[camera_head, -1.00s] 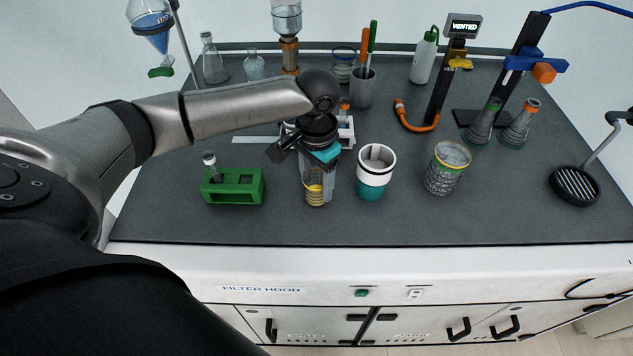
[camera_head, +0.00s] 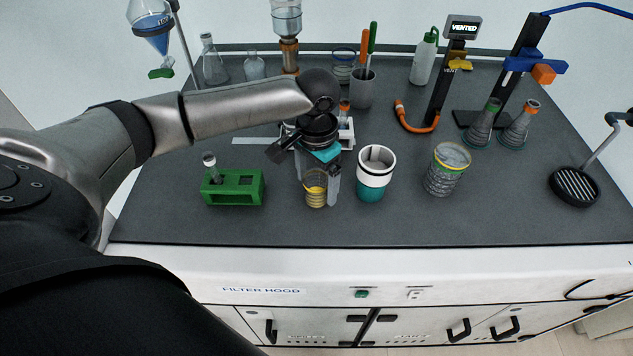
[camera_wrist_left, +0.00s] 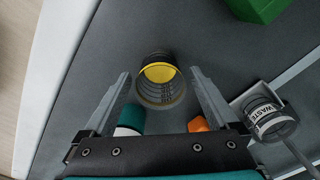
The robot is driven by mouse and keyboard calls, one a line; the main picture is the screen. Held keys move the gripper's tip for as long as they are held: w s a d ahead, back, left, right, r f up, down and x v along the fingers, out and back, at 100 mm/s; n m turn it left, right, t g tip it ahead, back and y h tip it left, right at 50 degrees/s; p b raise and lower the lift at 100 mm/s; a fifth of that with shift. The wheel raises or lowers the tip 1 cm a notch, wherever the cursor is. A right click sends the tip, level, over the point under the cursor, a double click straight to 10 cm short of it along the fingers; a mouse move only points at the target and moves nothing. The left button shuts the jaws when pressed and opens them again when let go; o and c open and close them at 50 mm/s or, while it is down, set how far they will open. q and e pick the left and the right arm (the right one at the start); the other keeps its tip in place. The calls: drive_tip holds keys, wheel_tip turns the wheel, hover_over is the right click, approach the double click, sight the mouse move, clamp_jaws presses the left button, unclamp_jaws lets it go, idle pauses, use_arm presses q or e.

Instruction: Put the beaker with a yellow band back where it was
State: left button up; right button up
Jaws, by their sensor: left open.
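A small clear beaker with yellow at its lower part (camera_head: 316,190) stands on the worktop near the front; I cannot tell if the yellow is a band or contents. My left gripper (camera_head: 318,172) points down over it, open, with a finger on either side. In the left wrist view the beaker (camera_wrist_left: 160,92) sits between the spread fingers of the gripper (camera_wrist_left: 160,78), with gaps on both sides. Another beaker, with a yellow-green band near its rim (camera_head: 447,170), stands to the right, away from the gripper. My right gripper is not in view.
A white and teal cup (camera_head: 374,178) stands close to the right of the gripper. A green rack (camera_head: 233,188) with a tube is to the left. A white holder with a waste beaker (camera_wrist_left: 265,118) is behind. The front strip of worktop (camera_head: 400,225) is clear.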

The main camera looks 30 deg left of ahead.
use_arm(q)
wheel_tip(320, 180, up, 12)
drive_tip(key=p, duration=0.2)
